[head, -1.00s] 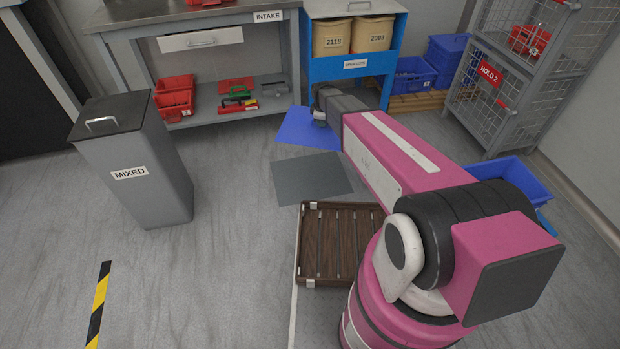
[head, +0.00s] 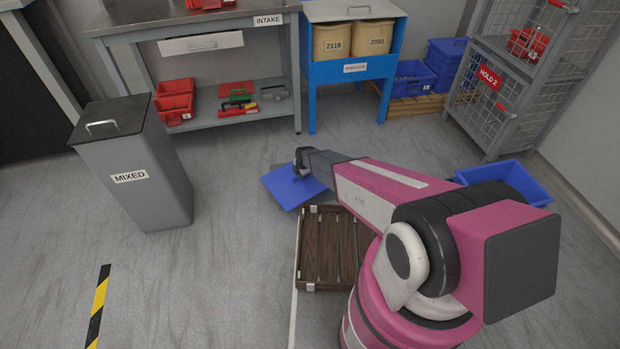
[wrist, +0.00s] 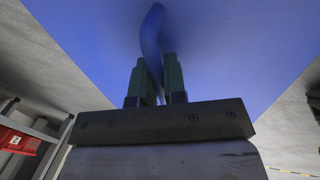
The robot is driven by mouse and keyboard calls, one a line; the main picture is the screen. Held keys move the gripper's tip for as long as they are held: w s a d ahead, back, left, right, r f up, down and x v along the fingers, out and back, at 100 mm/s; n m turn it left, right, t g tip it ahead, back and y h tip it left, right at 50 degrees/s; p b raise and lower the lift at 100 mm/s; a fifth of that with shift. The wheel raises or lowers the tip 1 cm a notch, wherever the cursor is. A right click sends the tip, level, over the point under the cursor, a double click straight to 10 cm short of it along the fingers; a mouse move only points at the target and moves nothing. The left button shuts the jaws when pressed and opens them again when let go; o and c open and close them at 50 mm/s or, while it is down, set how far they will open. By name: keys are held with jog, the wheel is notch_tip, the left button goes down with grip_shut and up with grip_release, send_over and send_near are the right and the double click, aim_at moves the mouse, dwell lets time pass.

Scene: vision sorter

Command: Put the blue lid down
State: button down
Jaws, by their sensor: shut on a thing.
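The blue lid (head: 287,187) is a flat square sheet held in the air in front of my arm, just beyond the wooden slatted deck. My gripper (head: 299,165) is shut on the lid's handle. In the wrist view, the two green fingers of my gripper (wrist: 156,88) pinch the curved blue handle, and the underlying blue face of the lid (wrist: 235,45) fills the upper part of the picture. The lid looks tilted in the head view. The gap between the lid and the floor is hard to judge.
The slatted deck (head: 305,250) is just in front of my base. A grey MIXED bin (head: 150,190) stands at left. The INTAKE bench (head: 215,117) and a blue cabinet (head: 349,84) stand behind. A blue crate (head: 515,180) and wire cage (head: 475,110) are at right.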

jog(key=w+d+f, duration=0.1)
jog(key=w+f, duration=0.1)
jog(key=w+d+f, duration=0.1)
jog(key=w+d, duration=0.1)
jog(key=w, duration=0.1)
jog(key=w+d+f, duration=0.1)
jog(key=w+f, duration=0.1)
jog(key=w, duration=0.1)
jog(key=shift+w+d+f, duration=0.15)
jog(key=shift+w+f, duration=0.05)
jog(key=shift+f, duration=2.1)
jog(key=shift+f, duration=0.15)
jog(key=c, duration=1.2)
grip_release()
